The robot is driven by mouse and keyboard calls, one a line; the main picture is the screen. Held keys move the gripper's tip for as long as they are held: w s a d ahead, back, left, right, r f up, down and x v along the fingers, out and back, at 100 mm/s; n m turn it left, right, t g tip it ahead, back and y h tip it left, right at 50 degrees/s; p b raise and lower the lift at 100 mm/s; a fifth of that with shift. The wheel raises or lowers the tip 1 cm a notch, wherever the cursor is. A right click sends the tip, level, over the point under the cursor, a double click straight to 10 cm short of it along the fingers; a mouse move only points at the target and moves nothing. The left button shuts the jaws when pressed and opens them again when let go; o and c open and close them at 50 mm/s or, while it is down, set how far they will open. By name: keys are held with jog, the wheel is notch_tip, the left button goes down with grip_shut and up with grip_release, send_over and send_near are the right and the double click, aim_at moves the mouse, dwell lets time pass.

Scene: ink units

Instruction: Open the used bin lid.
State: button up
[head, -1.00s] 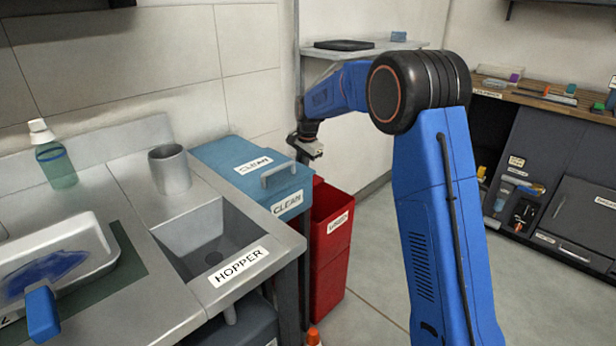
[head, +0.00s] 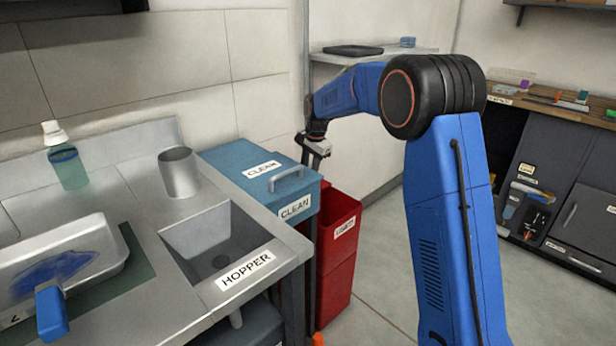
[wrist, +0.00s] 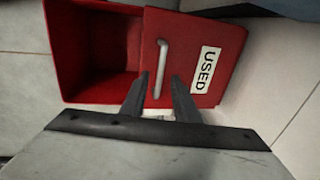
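The red used bin (head: 335,275) stands on the floor just right of the sink counter, with a white label on its front. In the wrist view its dark red interior (wrist: 98,45) shows uncovered at the left. Right of it is a red panel, which looks like the lid (wrist: 225,45), with a USED label and a pale bar handle (wrist: 160,68). My gripper (wrist: 158,80) is open, its two dark fingers apart on either side of the handle's lower end in the picture. I cannot tell whether they touch it. In the head view my gripper (head: 319,147) is above the bin.
A blue clean bin (head: 230,160) with a grey handle stands left of the red bin, against the counter (head: 110,210) with its hopper sink (head: 215,240). A wall shelf (head: 370,52) is behind my arm. Floor is free to the right.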

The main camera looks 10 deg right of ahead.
notch_tip(320, 180, up, 15)
jog(key=s+d, duration=0.1)
jog(key=s, duration=0.1)
jog(key=shift+s+d, duration=0.2)
jog(key=shift+d, duration=0.2)
jog(key=shift+s+r, duration=0.1)
jog(key=shift+r, duration=0.05)
jog(key=s+d+r+n+t, duration=0.1)
jog(key=s+d+n, duration=0.15)
jog(key=s, duration=0.75)
jog(key=s+d+r+n, duration=0.15)
jog(key=s+d, duration=0.25)
jog(key=s, duration=0.5)
jog(key=s+d+r+n+t, duration=0.15)
jog(key=s+d, duration=0.25)
jog(key=s, duration=0.6)
jog(key=s+d+f+n, duration=0.1)
jog(key=s+f, duration=0.3)
jog(key=s, duration=0.4)
jog(key=s+d+f+n, duration=0.2)
jog(key=s+f, duration=0.2)
jog(key=s, duration=0.4)
jog(key=s+d+f+n+h, duration=0.1)
jog(key=s+f+n, duration=0.1)
jog(key=s+f, duration=0.2)
jog(key=s, duration=0.3)
jog(key=shift+s+d+f, duration=0.15)
jog(key=shift+s+f, duration=0.25)
